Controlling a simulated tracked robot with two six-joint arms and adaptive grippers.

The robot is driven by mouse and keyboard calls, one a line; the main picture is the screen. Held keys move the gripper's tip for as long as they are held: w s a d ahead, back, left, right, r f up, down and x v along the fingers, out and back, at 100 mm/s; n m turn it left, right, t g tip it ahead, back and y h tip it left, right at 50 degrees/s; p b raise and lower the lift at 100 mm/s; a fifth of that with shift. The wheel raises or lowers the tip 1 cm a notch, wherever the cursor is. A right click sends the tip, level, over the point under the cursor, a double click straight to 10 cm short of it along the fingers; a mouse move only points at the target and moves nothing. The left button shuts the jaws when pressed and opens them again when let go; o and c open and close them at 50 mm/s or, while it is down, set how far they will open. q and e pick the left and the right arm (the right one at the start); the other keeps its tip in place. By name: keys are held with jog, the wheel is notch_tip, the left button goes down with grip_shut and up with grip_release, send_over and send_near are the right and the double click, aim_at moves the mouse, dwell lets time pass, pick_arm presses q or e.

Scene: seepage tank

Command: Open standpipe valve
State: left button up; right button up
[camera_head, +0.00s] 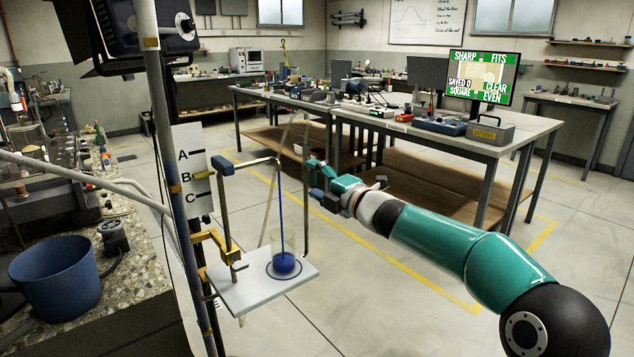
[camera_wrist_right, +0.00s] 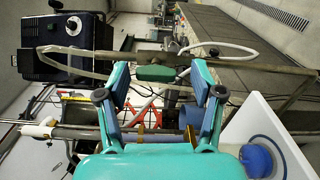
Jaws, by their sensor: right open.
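My right gripper (camera_head: 318,178) reaches in from the right, beside the stand with the white plate (camera_head: 240,290). In the right wrist view its two teal fingers (camera_wrist_right: 160,88) are apart with nothing gripped. A green handle (camera_wrist_right: 155,73) shows between and just beyond the fingertips, in front of a grey pipe (camera_wrist_right: 275,66); it looks like the valve handle. I cannot tell whether it touches a finger. My left gripper is out of view.
A thick grey pole (camera_head: 160,110) and a board marked A, B, C (camera_head: 191,160) stand left of the plate. A blue bucket (camera_head: 55,278) sits on the speckled counter. A long workbench (camera_head: 500,147) is behind my right arm. Floor in front is clear.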

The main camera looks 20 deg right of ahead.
jog(key=v, duration=1.2)
dwell(0.3)
